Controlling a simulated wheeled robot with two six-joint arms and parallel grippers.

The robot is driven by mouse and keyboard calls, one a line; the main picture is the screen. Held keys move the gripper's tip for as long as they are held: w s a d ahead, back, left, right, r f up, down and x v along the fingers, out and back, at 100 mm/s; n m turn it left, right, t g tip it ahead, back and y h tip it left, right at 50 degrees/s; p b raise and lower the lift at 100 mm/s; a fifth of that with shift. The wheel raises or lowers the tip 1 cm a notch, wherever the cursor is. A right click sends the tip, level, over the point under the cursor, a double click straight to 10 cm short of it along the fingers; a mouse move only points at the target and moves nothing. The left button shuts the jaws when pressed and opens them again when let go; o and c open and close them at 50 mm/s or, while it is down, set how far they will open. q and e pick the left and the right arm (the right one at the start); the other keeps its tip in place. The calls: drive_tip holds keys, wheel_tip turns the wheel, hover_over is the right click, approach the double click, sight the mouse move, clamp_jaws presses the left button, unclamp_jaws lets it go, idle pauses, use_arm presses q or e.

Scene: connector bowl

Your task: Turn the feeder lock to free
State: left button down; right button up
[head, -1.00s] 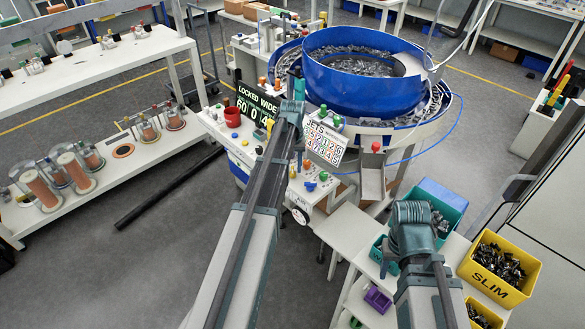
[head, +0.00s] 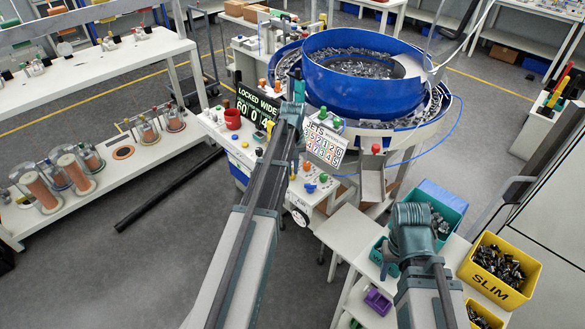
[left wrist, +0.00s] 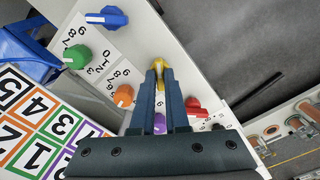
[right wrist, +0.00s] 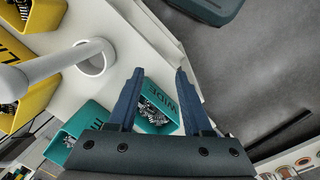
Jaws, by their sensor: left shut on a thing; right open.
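My left gripper (left wrist: 159,76) is shut on a yellow knob (left wrist: 159,64) on the pale control panel (left wrist: 200,75), seen in the left wrist view. No label for the yellow knob is readable, and the fingers hide part of it. In the head view my left arm hides the fingertips. The dark display (head: 257,105) behind the panel reads LOCKED WIDE with large digits below. My right gripper (right wrist: 157,72) is open and empty, above the side table with a teal bin (right wrist: 152,112) below it.
Around the yellow knob are a blue knob (left wrist: 107,17), a green knob (left wrist: 79,58), an orange knob (left wrist: 124,96), a red knob (left wrist: 194,106) and a purple knob (left wrist: 160,123). The blue bowl (head: 365,85) stands behind. A yellow SLIM bin (head: 500,270) stands at right.

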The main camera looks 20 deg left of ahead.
use_arm(q)
drive_tip(key=n, duration=0.4)
drive_tip(key=shift+n, duration=0.3)
drive_tip(key=n, duration=0.3)
drive_tip(key=shift+n, duration=0.3)
drive_tip(key=n, duration=0.4)
drive_tip(key=shift+n, duration=1.7)
drive_tip(key=shift+s+n, duration=0.1)
drive_tip(key=shift+n, duration=0.2)
drive_tip(key=c, duration=0.9)
unclamp_jaws()
